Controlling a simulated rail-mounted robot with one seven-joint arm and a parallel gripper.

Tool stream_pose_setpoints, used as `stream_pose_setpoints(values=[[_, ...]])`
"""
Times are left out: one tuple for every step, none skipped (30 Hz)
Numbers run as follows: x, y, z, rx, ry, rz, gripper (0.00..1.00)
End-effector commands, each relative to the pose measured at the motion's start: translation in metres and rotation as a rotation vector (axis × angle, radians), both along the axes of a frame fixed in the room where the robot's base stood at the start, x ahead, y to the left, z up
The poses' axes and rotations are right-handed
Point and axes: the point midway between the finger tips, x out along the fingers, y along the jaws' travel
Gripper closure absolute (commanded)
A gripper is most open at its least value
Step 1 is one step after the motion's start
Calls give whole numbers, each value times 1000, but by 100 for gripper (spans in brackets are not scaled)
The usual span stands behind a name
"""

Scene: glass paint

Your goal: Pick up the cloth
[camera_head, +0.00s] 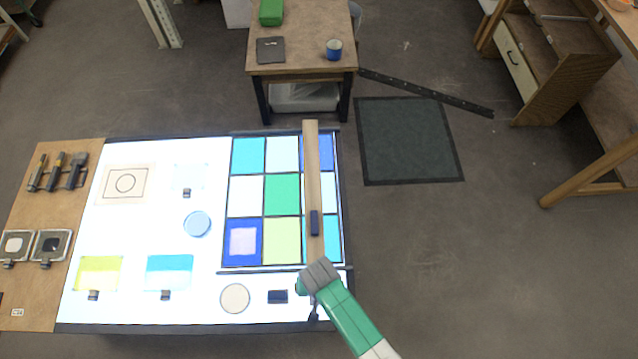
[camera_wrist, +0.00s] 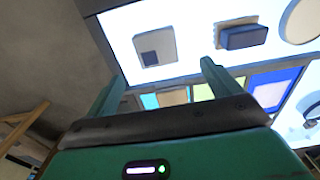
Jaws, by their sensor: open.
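The cloth (camera_head: 243,241) looks like a pale lilac square. It lies flat on the dark blue pane at the lower left of the coloured glass grid. In the wrist view the cloth (camera_wrist: 268,95) shows small at the right, beyond and to the right of my fingers. My gripper (camera_head: 307,290) is over the front right part of the light table, to the right of the cloth and apart from it. In the wrist view my gripper (camera_wrist: 162,72) has its two green fingers spread with nothing between them. Its fingertips are mostly hidden in the head view.
A wooden bar (camera_head: 312,160) with a dark blue handle lies across the right column of the glass grid. A dark block (camera_head: 278,297) and a round dish (camera_head: 235,298) sit near the front edge. A round blue dish (camera_head: 197,224) lies left of the grid.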

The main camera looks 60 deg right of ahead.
Motion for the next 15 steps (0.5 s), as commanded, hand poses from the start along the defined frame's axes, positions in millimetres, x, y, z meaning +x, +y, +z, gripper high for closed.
stream_pose_setpoints(values=[[-5, 2, -4, 6, 11, -6, 11], [-6, 2, -4, 8, 13, -7, 11], [-5, 2, -4, 8, 13, -7, 11], [-5, 2, -5, 7, 12, -6, 11], [-5, 2, -7, 6, 11, -6, 11], [-4, 1, -11, 6, 11, -5, 11], [-4, 1, -15, 6, 11, -5, 11], [-4, 1, -19, 6, 11, -5, 11], [-3, 0, -24, 5, 10, -5, 11], [-4, 0, -28, 6, 10, -5, 11], [-3, 0, -29, 5, 10, -4, 11], [-3, 0, -29, 5, 8, -4, 11], [-3, 0, -30, 5, 8, -4, 11], [-3, 0, -33, 5, 8, -4, 11], [-4, -1, -40, 5, 10, -4, 11]])
